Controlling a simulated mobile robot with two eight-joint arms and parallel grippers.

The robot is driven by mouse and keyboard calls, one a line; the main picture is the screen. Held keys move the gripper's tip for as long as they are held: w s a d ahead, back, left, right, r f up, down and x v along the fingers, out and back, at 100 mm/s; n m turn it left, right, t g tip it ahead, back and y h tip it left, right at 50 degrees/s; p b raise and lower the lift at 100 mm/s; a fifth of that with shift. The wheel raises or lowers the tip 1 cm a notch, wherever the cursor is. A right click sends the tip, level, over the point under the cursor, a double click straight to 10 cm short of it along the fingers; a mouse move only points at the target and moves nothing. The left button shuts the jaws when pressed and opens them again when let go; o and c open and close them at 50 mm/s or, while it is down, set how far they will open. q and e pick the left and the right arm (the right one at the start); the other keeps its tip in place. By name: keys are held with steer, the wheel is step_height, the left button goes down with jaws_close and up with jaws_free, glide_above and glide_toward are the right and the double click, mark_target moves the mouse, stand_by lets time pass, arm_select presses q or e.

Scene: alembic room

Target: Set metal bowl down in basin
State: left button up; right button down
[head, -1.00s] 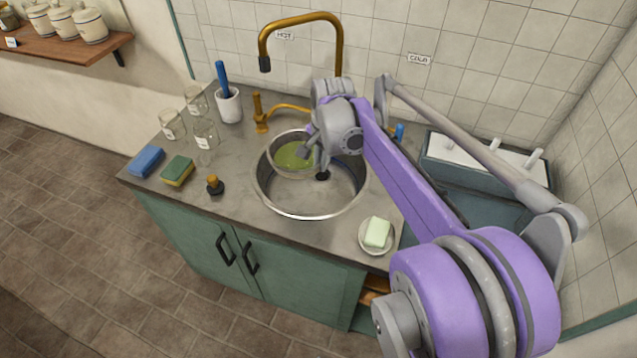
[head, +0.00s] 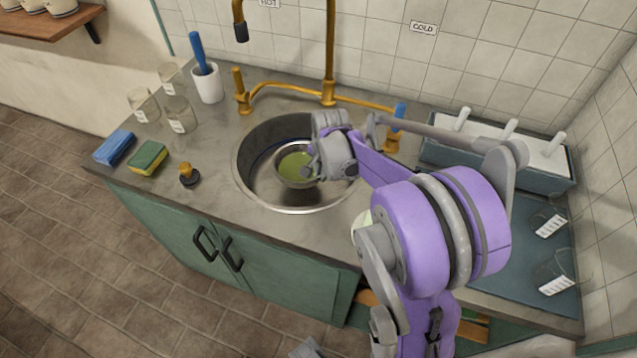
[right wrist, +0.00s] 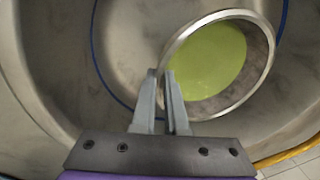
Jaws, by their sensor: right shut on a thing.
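The metal bowl (head: 281,179), with green liquid in it, is inside the round metal basin (head: 243,190), below the basin's rim. My right gripper (head: 312,158) is at the bowl's right side in the head view. In the right wrist view my right gripper's fingertips (right wrist: 160,74) are closed on the rim of the bowl (right wrist: 263,62), with the basin wall (right wrist: 40,50) around it. I cannot tell whether the bowl's underside touches the basin floor.
A brass faucet (head: 330,60) stands behind the basin, with taps (head: 241,92) at its sides. A planter-like trough (head: 500,165) is right.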

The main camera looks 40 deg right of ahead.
steer(key=shift+s+x, duration=0.2)
steer(key=shift+x, duration=0.8)
steer(key=shift+s+x, duration=0.2)
steer(key=shift+x, duration=0.8)
steer(key=shift+a+f+b, duration=0.15)
steer(key=shift+f+b, duration=0.05)
steer(key=shift+b, duration=0.1)
steer(key=c, duration=0.9)
jaws_free()
steer(key=shift+c, duration=0.2)
steer(key=shift+r, duration=0.25)
steer(key=p+v, duration=0.1)
steer(key=v, duration=1)
steer(key=shift+r+p, duration=0.35)
steer(key=shift+s, duration=0.15)
